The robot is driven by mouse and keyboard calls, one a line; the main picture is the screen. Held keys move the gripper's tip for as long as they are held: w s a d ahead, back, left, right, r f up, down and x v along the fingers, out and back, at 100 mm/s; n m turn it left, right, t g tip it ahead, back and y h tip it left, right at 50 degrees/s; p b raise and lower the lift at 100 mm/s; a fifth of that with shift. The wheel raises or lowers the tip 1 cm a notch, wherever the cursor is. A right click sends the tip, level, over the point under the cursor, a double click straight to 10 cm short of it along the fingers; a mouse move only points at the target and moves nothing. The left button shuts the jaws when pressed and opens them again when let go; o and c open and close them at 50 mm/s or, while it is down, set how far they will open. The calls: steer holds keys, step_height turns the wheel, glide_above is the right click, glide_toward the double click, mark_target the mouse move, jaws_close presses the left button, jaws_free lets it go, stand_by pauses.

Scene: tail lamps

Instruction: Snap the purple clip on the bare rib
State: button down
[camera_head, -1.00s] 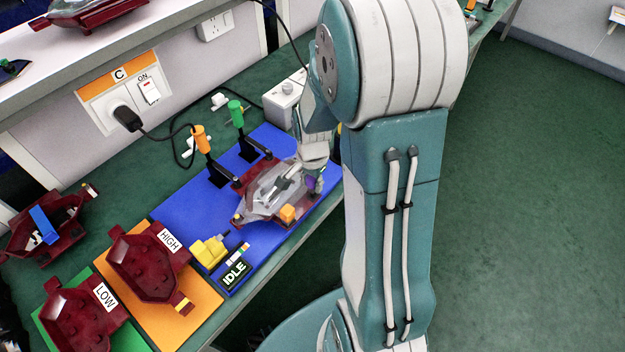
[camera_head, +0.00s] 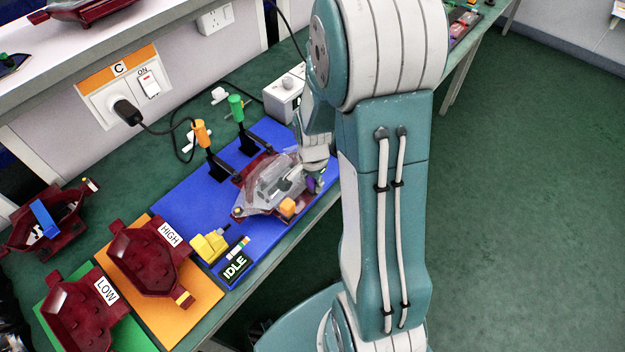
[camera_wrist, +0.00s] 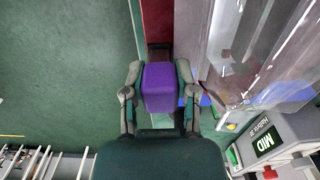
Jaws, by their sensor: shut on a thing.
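The purple clip (camera_wrist: 159,88) sits between the two fingers of my gripper (camera_wrist: 159,90) in the wrist view, and the gripper is shut on it. In the head view my gripper (camera_head: 314,180) is at the right end of the lamp with the clear cover (camera_head: 270,185), on the blue mat (camera_head: 180,205). A small bit of the purple clip (camera_head: 312,184) shows there. In the wrist view a dark red part (camera_wrist: 158,20) lies just beyond the clip, and the clear cover (camera_wrist: 260,60) is to its right. I cannot make out the bare rib, nor whether the clip touches the lamp.
Orange (camera_head: 201,133) and green (camera_head: 236,107) handled clamps stand behind the lamp. An orange block (camera_head: 288,207) is at its front. A yellow piece (camera_head: 208,247) and the IDLE display (camera_head: 235,266) are front left. Red housings marked HIGH (camera_head: 150,262) and LOW (camera_head: 85,310) lie further left.

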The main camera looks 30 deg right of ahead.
steer(key=shift+c, duration=1.5)
jaws_free()
step_height(320, 180, up, 11)
steer(key=shift+r, duration=0.4)
